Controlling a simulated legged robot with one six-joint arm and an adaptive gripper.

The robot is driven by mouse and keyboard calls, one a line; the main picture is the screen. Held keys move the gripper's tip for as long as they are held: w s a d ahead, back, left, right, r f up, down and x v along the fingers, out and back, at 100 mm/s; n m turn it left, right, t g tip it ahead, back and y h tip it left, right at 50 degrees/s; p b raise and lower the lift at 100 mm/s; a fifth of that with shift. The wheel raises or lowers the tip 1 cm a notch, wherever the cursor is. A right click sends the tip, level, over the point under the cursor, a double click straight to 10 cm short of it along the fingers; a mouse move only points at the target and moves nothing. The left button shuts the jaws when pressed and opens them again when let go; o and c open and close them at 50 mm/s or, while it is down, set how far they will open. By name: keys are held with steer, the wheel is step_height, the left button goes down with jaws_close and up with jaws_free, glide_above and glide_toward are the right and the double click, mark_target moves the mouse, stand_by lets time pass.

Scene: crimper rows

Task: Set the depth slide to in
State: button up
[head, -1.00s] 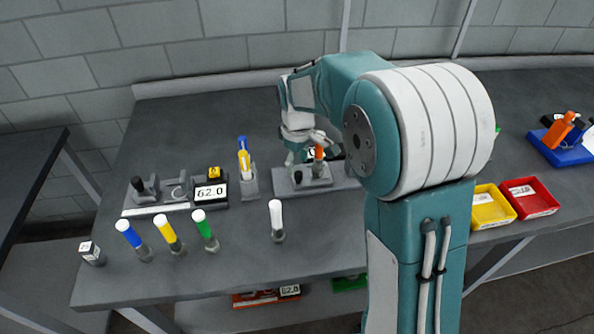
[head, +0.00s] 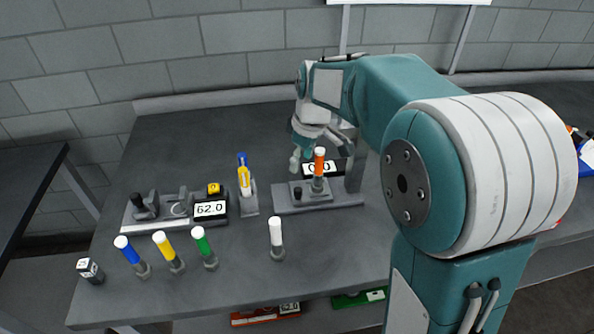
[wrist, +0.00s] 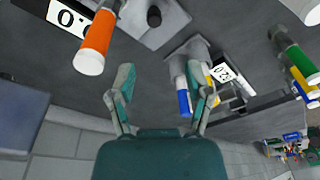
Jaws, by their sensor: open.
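A grey crimping station base (head: 345,197) stands on the bench near the middle of the head view. It carries an orange handle with a white top (head: 319,168), a short black knob (head: 297,193) and a display reading about 0.0 (head: 333,168). No part is plainly marked as the depth slide. My gripper (head: 304,158) is open and empty, just behind the orange handle. In the wrist view my gripper (wrist: 160,88) shows bare bench between its fingers. There the orange handle (wrist: 95,42) is at upper left, and the black knob (wrist: 154,16) is at the top.
A blue and yellow tool (head: 244,180) stands in a holder left of the station. Further left is a gauge with a 62.0 display (head: 210,209). Blue, yellow, green and white-handled pieces (head: 276,238) stand along the front. A small labelled block (head: 90,270) sits at the left corner.

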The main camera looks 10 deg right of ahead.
mark_target(298, 189)
steer(key=f, duration=0.3)
steer(key=f+t+y, duration=0.1)
steer(key=f, duration=0.3)
steer(key=w+f+t, duration=0.1)
steer(key=f, duration=0.2)
steer(key=shift+a+f+y, duration=0.25)
steer(key=shift+f+y, duration=0.05)
steer(key=shift+f, duration=0.1)
jaws_close()
